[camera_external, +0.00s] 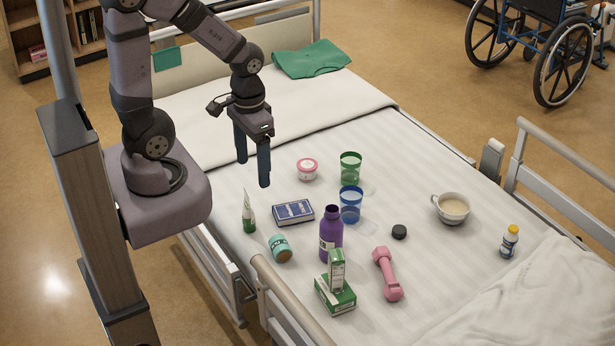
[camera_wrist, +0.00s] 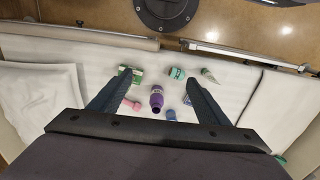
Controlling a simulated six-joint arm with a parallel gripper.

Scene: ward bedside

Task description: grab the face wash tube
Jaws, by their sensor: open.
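The face wash tube, white with a green lower end (camera_external: 248,212), stands on the bed near its left edge, left of the dark blue box. It also shows in the wrist view (camera_wrist: 208,76), at the upper right, beyond the right finger. My gripper (camera_external: 252,174) hangs above the bed, pointing down, with its two dark fingers apart and nothing between them. It is above the tube in the picture and clear of it. In the wrist view, the fingers (camera_wrist: 164,82) spread on both sides of the middle.
Near the tube are a teal jar (camera_external: 281,249), a dark blue box (camera_external: 293,211) and a purple bottle (camera_external: 330,233). Green-white boxes (camera_external: 336,292), a pink dumbbell (camera_external: 387,274) and blue (camera_external: 351,204) and green (camera_external: 350,166) cups stand farther right. A bed rail (camera_external: 287,297) runs along the near-left edge.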

